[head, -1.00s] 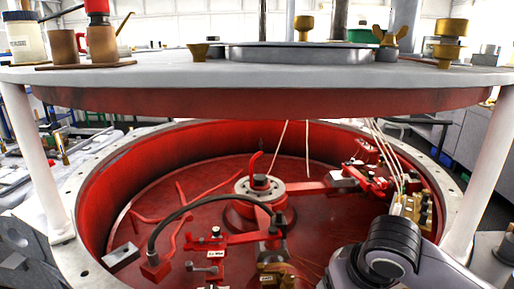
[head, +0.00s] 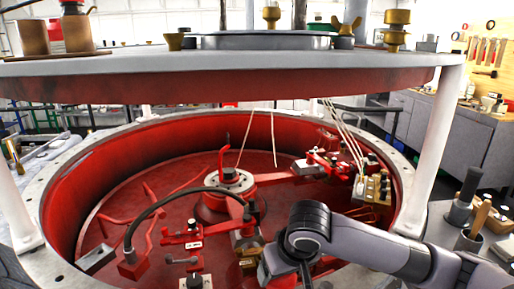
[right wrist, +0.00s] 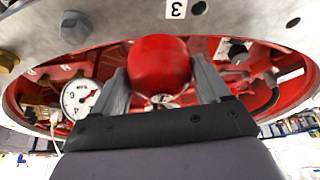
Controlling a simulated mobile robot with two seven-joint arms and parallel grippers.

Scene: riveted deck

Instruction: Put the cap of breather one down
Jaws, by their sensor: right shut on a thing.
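In the right wrist view my right gripper (right wrist: 162,84) is shut on a red, rounded cap (right wrist: 160,62), with one grey finger on each side of it. I cannot read a breather number on it. In the head view my right arm comes in from the right, and its wrist (head: 308,222) is over the front right of the red well. The fingers and the cap cannot be made out there. Brass fittings (head: 395,35) stand on the raised grey plate (head: 400,60); I cannot tell which is breather one. My left gripper is not in view.
The raised plate stands on white posts (head: 438,150) above the red well (head: 80,200). Pipes, valves and a curved black hose (head: 160,205) crowd the well. A gauge (right wrist: 80,98) and a plate marked 3 (right wrist: 176,9) are near my right gripper.

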